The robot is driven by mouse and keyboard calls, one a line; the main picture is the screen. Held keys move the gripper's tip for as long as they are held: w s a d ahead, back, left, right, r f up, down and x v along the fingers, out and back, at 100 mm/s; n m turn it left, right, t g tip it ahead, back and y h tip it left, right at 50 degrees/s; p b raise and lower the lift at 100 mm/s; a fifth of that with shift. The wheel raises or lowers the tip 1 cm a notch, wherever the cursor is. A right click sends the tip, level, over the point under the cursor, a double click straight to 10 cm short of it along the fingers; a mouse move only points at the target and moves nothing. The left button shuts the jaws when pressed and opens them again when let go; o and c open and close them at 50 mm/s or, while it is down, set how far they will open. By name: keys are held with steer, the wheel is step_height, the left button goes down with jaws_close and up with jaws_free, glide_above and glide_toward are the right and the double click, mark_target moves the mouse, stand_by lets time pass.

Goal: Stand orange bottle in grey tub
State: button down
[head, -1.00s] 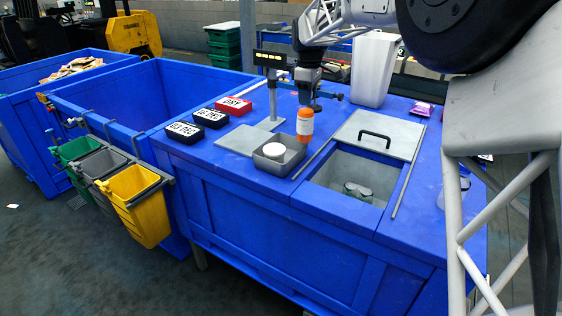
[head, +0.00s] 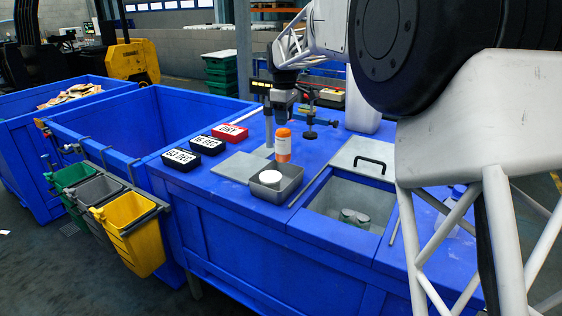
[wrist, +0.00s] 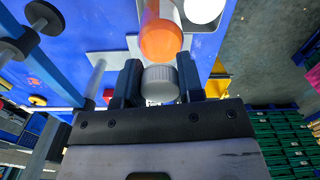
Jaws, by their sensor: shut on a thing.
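The orange bottle (head: 283,148) with a white label hangs upright below my gripper (head: 282,121). In the wrist view my gripper (wrist: 158,82) is shut on its ribbed white cap (wrist: 160,85), and the orange body (wrist: 162,40) lies beyond the fingertips. The grey tub (head: 291,188) stands on the blue bench with a white round-topped item (head: 270,177) in it. The bottle's lower end appears near the tub's back rim in the head view; its exact height above the tub is hard to tell.
Black and red date-label boxes (head: 207,145) stand left of the tub. A grey board (head: 238,166) lies beside it. An open bin recess (head: 340,195) with clear jars and a lid with a black handle (head: 369,162) are to the right. A stand is behind.

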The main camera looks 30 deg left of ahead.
mark_target(284, 142)
steer(key=shift+f, duration=2.5)
steer(key=shift+f, duration=2)
steer(key=c, duration=0.8)
jaws_free()
steer(key=shift+o, duration=0.2)
step_height(284, 142, up, 12)
steer(key=shift+r, duration=0.1)
